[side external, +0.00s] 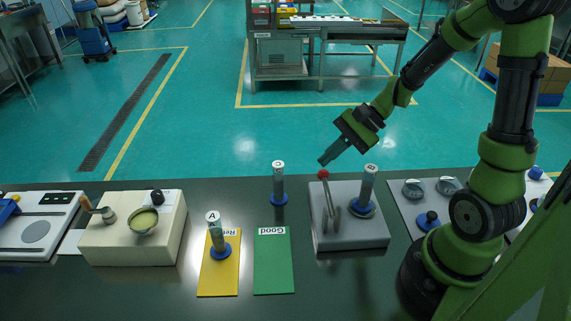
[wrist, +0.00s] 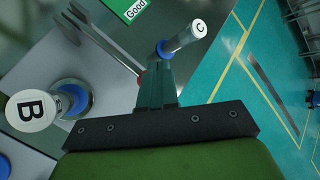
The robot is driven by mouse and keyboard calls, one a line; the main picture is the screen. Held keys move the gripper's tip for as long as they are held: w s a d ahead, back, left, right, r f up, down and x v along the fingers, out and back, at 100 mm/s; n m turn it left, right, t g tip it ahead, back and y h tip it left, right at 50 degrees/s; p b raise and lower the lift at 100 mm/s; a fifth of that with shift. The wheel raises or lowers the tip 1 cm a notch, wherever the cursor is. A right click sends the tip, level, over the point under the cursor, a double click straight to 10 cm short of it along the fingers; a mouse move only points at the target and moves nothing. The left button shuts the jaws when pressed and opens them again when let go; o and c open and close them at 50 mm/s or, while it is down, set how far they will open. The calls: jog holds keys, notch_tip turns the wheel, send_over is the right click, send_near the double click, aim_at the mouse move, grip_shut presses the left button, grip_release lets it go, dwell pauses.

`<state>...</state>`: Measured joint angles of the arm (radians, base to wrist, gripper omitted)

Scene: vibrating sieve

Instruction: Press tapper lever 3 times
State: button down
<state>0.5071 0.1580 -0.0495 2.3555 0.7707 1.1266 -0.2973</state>
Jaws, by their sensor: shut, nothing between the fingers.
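The tapper lever, a metal arm with a red ball knob (side external: 323,174), rises from a grey base (side external: 345,241) in the side view. The lever leans up and to the left, its knob raised. Cylinder B (side external: 367,186) stands upright on the same base, right of the lever. My gripper (side external: 322,161) is shut and empty, its tips just above the knob; contact cannot be told. In the wrist view my gripper (wrist: 157,65) hides most of the knob, with a sliver of red at its left. The lever's metal bars (wrist: 92,38) and cylinder B (wrist: 32,110) show at left.
Cylinder C (side external: 278,182) stands on the bench behind the green Good card (side external: 273,265). Cylinder A (side external: 216,234) stands on a yellow card (side external: 217,280). A cream block with a bowl (side external: 143,222) is at left. A knob panel (side external: 409,212) is right of the base.

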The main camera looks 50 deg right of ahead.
aim_at(322, 172)
jog(key=shift+f, duration=0.1)
dwell(0.5)
jog(key=shift+f, duration=0.35)
jog(key=shift+f, duration=1.25)
dwell(1.1)
jog(key=shift+r, duration=0.15)
dwell(0.4)
jog(key=shift+r, duration=1.55)
jog(key=shift+r, duration=2.5)
